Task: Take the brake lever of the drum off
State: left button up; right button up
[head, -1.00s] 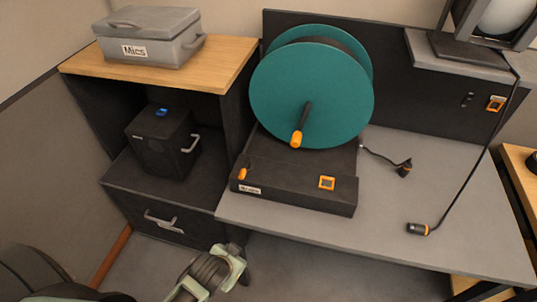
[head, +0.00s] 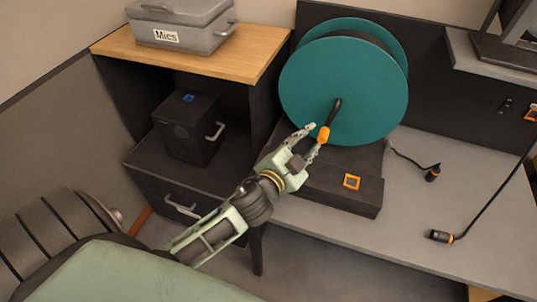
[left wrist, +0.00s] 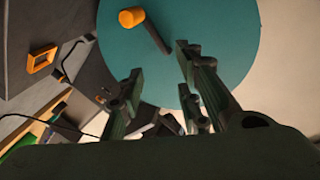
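The teal cable drum (head: 345,85) stands on a dark base box (head: 335,190) on the desk. A dark crank arm (head: 335,110) with an orange grip (head: 323,134) sits on its face. My left gripper (head: 314,139) is open in front of the drum, with its fingertips near that orange grip in the picture. In the left wrist view the fingers (left wrist: 159,65) are apart with nothing between them, and the orange grip (left wrist: 131,17) is beyond them. The small orange-tipped lever at the base's left end is hidden behind my gripper. My right gripper is not in view.
An orange-framed switch (head: 351,182) is on the base top. Cable plugs (head: 433,173) (head: 441,236) lie on the grey desk (head: 410,215). At left are a shelf unit with a dark box (head: 187,130) and a grey case (head: 182,25) labelled Mics. The desk's right part is mostly clear.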

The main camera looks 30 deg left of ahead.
pick_arm(q)
jog(key=w+d+r+m+g+h, duration=0.1)
jog(key=d+r+m+g+h, duration=0.1)
jog(key=d+r+m+h, duration=0.5)
jog(key=w+d+r+m+g+h, duration=0.15)
jog(key=d+r+m+h, duration=0.25)
jog(key=d+m+h, duration=0.55)
jog(key=s+a+f+m+g+y, duration=0.3)
jog(key=a+f+m+g+y, duration=0.15)
jog(key=f+m+g, duration=0.45)
jog(key=s+a+f+g+y, duration=0.15)
jog(key=a+y, duration=0.35)
jog(key=a, duration=0.7)
jog(key=s+a+f+g+y, duration=0.1)
jog(key=a+f+g+y, duration=0.3)
jog(key=a, duration=0.8)
jog(key=shift+t+y, duration=0.4)
jog(key=shift+t, duration=0.4)
jog(key=f, duration=0.1)
jog(key=d+f+p, duration=0.1)
jog(key=f, duration=0.1)
jog(key=f+p, duration=0.1)
jog(key=f, duration=0.1)
jog(key=shift+w+d+f, duration=0.15)
jog(key=shift+w, duration=0.2)
jog(key=shift+f, duration=0.4)
